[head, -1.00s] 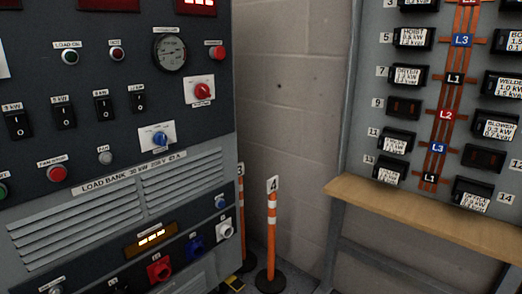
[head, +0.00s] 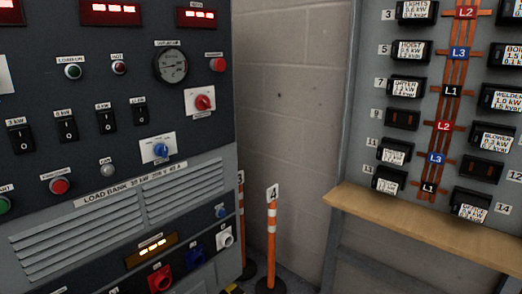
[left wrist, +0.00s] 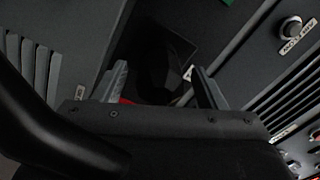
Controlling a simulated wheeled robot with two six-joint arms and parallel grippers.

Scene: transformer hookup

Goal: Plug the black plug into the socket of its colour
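Sockets in several colours run along the lower front of the load bank in the head view: red (head: 160,278), blue (head: 194,258) and white (head: 225,238). The place left of the red one is cut by the bottom edge, so I cannot make out a black socket. My left gripper (left wrist: 162,76) shows in the left wrist view with its two fingers apart. A dark, blocky shape (left wrist: 167,58) lies between or just beyond the fingers. It is too dark to tell if it is the black plug or if it is held. My right gripper is not in view.
The load bank (head: 110,192) fills the left of the head view. Numbered orange-and-white posts (head: 271,235) stand beside it. A wooden ledge (head: 425,220) runs under the breaker panel (head: 364,105) at right. A thick black curved shape (left wrist: 40,115) crosses the left wrist view.

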